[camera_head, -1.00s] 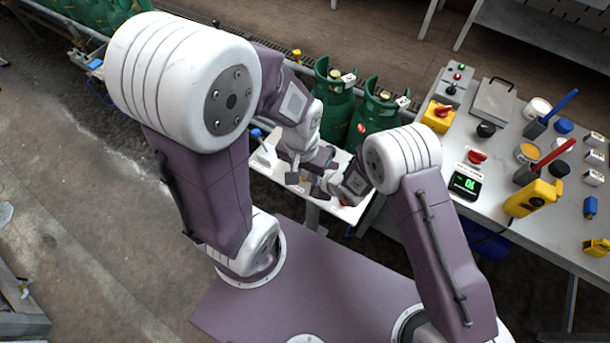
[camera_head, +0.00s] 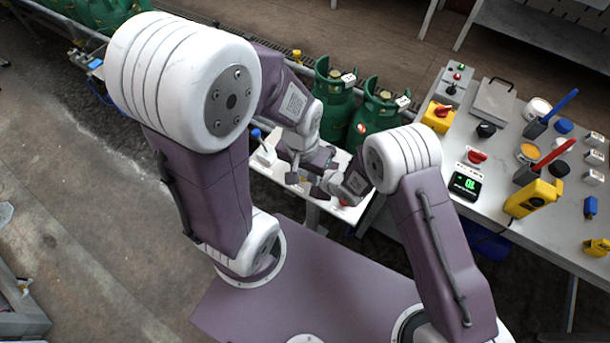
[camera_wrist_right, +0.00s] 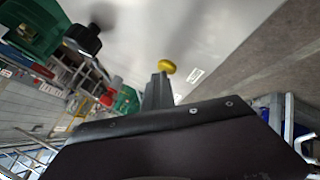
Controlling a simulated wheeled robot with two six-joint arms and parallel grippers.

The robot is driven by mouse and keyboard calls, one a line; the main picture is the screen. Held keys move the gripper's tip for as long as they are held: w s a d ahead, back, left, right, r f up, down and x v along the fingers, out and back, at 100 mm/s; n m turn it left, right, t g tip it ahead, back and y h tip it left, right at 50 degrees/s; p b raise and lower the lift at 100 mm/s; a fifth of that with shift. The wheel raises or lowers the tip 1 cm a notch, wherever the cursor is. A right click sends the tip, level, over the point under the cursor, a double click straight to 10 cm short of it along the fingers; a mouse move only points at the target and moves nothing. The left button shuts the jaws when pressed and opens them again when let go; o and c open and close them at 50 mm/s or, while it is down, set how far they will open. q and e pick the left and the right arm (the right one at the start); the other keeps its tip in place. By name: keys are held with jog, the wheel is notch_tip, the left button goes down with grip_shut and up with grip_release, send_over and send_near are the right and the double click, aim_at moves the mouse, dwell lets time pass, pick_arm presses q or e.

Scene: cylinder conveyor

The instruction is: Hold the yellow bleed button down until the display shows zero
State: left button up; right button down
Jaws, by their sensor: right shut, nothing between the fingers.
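The yellow bleed button (camera_wrist_right: 167,66) shows in the right wrist view on a pale grey surface, just beyond my right fingertips. I cannot tell whether the fingers touch it. My right gripper (camera_wrist_right: 160,78) is shut and empty; in the head view it is low over the white table, in front of the green cylinders, partly hidden by the arms. My left gripper (camera_head: 293,178) is close beside it; its jaws are too small to read. The display (camera_head: 466,184) on the right bench shows green digits that look like 10. The button is hidden in the head view.
Green cylinders (camera_head: 334,97) stand behind the white table (camera_head: 268,168). The grey bench (camera_head: 510,155) at right holds a yellow meter (camera_head: 533,198), a red-handled tool, a blue-handled tool and switch boxes. Both arms are close together over the white table.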

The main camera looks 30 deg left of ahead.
dwell(0.8)
jog(key=shift+r+p, duration=0.6)
jog(key=shift+r, duration=0.25)
notch_tip(320, 180, up, 5)
jog(key=p, duration=0.3)
jog(key=shift+p, duration=0.35)
